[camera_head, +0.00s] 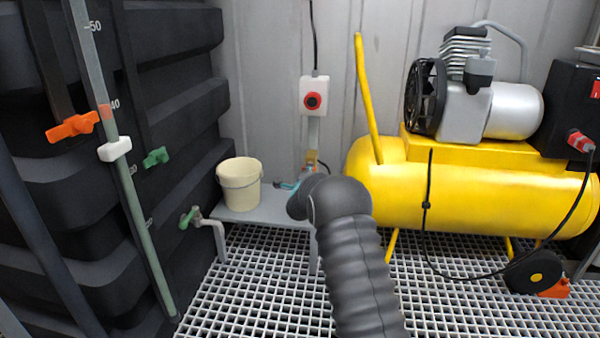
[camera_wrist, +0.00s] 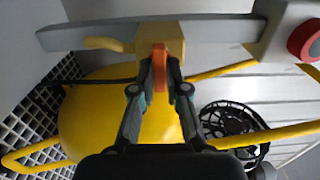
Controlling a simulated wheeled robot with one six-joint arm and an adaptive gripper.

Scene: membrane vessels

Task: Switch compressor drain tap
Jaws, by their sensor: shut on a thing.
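A tap with a brass-yellow body (camera_wrist: 154,37) and a short spout (camera_wrist: 108,44) sits on a grey post (camera_wrist: 215,32). Its orange handle (camera_wrist: 159,68) points down between my fingers in the wrist view. My gripper (camera_wrist: 160,88) is shut on the orange handle, one finger on each side. My dark arm covers much of my gripper there.
The yellow compressor (camera_head: 470,190) stands close on the right. A cream bucket (camera_head: 240,185) is on a low grey shelf (camera_head: 262,216). A box with a red button (camera_head: 313,96) is above the tap. Black tanks (camera_head: 180,120) with orange and green valves stand left. Grating covers the floor.

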